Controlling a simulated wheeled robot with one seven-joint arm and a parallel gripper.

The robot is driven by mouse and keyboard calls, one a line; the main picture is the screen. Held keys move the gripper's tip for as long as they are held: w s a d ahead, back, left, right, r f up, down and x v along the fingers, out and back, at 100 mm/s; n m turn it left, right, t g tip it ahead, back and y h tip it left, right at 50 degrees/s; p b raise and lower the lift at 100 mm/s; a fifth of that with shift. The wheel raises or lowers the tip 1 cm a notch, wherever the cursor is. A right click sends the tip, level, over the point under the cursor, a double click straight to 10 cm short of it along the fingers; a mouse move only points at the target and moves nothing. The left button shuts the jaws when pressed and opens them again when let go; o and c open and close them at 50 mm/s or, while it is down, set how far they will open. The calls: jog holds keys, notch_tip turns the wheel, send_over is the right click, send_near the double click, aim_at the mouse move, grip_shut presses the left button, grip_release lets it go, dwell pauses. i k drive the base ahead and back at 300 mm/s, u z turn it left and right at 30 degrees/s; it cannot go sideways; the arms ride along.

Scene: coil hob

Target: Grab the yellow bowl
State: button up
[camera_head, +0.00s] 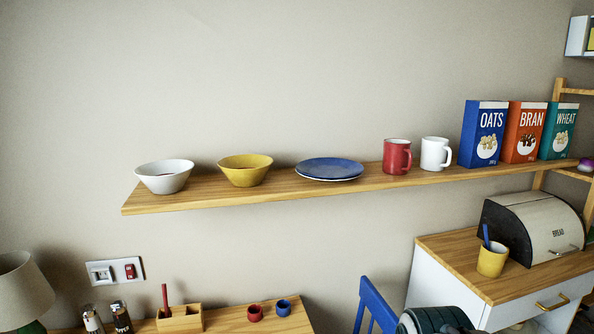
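The yellow bowl (245,171) stands upright on a long wooden wall shelf (230,198). It sits between a white bowl (164,177) on its left and a blue plate (329,168) on its right, with a gap on each side. Its inside is only partly visible from this angle. My gripper is not identifiable in this view.
A red mug (397,157), a white mug (435,154) and cereal boxes (482,134) stand further right on the shelf. Below are a bread bin (527,227), a yellow cup (491,261), a blue chair (375,309) and a lamp (24,292). Wall above the bowl is clear.

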aim_at(247, 170)
jog(key=z, duration=1.6)
jog(key=k, duration=0.95)
jog(key=u, duration=1.75)
jog(key=i, duration=0.3)
